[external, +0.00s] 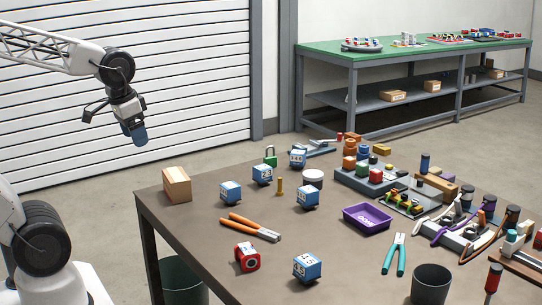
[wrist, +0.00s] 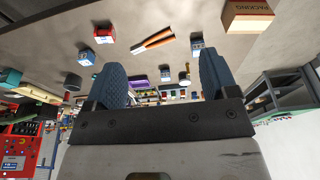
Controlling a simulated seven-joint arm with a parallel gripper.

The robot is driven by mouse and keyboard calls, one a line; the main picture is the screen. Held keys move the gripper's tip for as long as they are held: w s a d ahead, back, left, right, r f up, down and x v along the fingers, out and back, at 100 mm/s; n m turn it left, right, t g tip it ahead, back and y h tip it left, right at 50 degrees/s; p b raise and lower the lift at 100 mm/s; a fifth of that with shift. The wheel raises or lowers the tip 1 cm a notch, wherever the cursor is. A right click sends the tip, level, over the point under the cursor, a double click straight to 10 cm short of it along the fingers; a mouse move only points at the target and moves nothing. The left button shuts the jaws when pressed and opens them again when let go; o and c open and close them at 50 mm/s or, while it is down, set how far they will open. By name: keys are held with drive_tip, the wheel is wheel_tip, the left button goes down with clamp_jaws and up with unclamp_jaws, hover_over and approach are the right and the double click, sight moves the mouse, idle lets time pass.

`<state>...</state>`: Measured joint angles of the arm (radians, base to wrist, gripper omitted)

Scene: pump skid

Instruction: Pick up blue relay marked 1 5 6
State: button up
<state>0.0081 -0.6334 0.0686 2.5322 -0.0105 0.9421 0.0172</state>
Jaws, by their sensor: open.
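Several blue and white relay cubes lie on the brown table in the external view: one at the left (external: 230,192), one behind it (external: 262,176), one at the back (external: 298,158), one in the middle (external: 307,197) and one near the front (external: 307,268). Their white faces carry small digits that I cannot read surely, so I cannot tell which is marked 1 5 6. My gripper (external: 134,132) is open and empty, high beyond the table's left end, apart from every relay. In the wrist view its two blue fingers (wrist: 162,82) stand wide apart, with small blue cubes (wrist: 196,46) beyond them.
A carton (external: 177,185), orange pliers (external: 250,228), a red cube (external: 247,257) and a brass post (external: 279,187) stand near the relays. A purple tray (external: 368,228), teal pliers (external: 394,254), a dark cup (external: 431,285) and crowded fixtures fill the right side.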

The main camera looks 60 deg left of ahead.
drive_tip(key=shift+o, duration=0.4)
drive_tip(key=shift+w, duration=0.1)
drive_tip(key=n+g, duration=0.3)
drive_tip(key=n, duration=1.4)
hover_over(308, 189)
drive_tip(key=f, duration=2)
drive_tip(key=shift+s+f, duration=0.25)
drive_tip(key=shift+s, duration=0.15)
drive_tip(key=shift+w+f, duration=0.35)
drive_tip(key=shift+f, duration=0.1)
